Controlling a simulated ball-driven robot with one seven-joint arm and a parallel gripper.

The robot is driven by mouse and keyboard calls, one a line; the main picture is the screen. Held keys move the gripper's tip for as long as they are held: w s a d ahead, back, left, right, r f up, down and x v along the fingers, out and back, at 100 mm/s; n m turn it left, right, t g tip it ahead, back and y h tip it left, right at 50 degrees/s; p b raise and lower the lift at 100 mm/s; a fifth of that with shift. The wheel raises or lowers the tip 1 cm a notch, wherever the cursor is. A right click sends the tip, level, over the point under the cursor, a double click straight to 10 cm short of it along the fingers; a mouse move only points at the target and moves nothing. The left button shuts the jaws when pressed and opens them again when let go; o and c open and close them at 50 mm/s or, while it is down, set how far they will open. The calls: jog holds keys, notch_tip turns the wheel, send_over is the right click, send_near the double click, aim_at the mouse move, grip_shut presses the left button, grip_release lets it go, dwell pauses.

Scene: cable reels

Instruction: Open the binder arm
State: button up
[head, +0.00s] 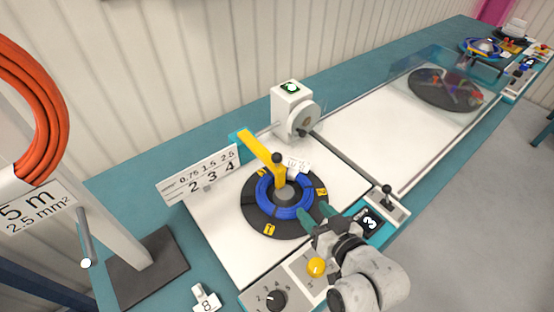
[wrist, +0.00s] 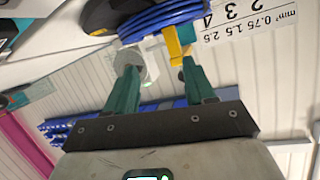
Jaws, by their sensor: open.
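The binder arm (head: 262,151) is a yellow bar with a black knob (head: 277,158) at its end. It reaches from a teal post over the blue cable coil (head: 267,203) on a black turntable (head: 255,221). My gripper (head: 316,213) has teal fingers, spread apart and empty. In the head view it is in front of the turntable's right edge, apart from the binder arm. In the wrist view my gripper (wrist: 160,70) has the yellow arm (wrist: 177,42) beyond its fingertips, near the right finger. The arm's far end is partly hidden there.
A white sign (head: 202,174) with numbers stands left of the turntable. A white unit with a grey wheel (head: 303,119) stands behind it. A yellow button (head: 316,267), a dial (head: 274,299) and a small lever (head: 387,196) line the front. An orange cable reel hangs at the left.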

aim_at(280, 161)
jog(key=w+a+r+t, duration=0.1)
jog(key=w+a+r, duration=0.1)
jog(key=w+a+r+t+y, duration=0.1)
jog(key=a+r+t, duration=0.1)
jog(key=shift+w+r+t+y, duration=0.3)
jog(key=shift+w+r, duration=0.05)
jog(key=shift+w, duration=0.05)
jog(key=p+x, duration=0.2)
jog(key=x, duration=0.8)
jog(key=shift+w+a, duration=0.2)
jog(key=shift+w, duration=0.1)
jog(key=shift+c, duration=0.3)
grip_shut()
